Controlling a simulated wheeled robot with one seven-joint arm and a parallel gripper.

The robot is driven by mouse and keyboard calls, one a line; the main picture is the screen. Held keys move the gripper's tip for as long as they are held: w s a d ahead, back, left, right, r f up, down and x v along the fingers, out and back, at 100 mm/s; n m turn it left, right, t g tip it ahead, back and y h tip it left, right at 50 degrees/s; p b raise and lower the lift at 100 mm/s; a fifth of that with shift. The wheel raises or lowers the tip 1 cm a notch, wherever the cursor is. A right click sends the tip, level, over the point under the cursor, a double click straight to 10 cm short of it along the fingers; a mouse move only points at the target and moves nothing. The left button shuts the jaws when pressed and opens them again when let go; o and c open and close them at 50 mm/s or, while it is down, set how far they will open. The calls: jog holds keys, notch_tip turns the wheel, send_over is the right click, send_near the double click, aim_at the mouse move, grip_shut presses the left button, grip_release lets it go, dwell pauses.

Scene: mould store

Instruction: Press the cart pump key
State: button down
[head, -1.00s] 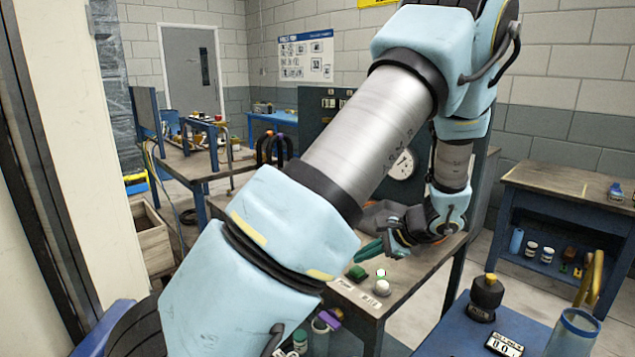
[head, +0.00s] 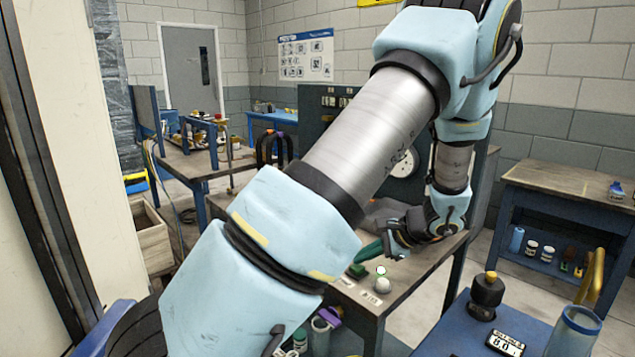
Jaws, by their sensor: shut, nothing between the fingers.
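I cannot tell for sure which control is the cart pump key. A green key (head: 357,271) and a pale round knob (head: 382,285) sit near the front of the wooden-topped bench (head: 410,277), with small labels beside them too small to read. A small green-ringed light spot shows just above the knob. On the blue cart top (head: 446,331) at the lower right stands a black round piece with a yellow top (head: 487,290), beside a small display (head: 506,344).
A dark panel with a round gauge (head: 404,163) rises behind my arm. A gap of floor separates bench and cart. My arm hides much of the bench.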

aim_at(362, 268)
jog(key=shift+f, duration=0.4)
jog(key=shift+r, duration=0.1)
dwell(0.3)
jog(key=shift+r+p, duration=0.4)
jog(key=shift+r, duration=0.45)
jog(key=shift+r, duration=0.1)
notch_tip(362, 268, up, 6)
jog(key=p, duration=0.4)
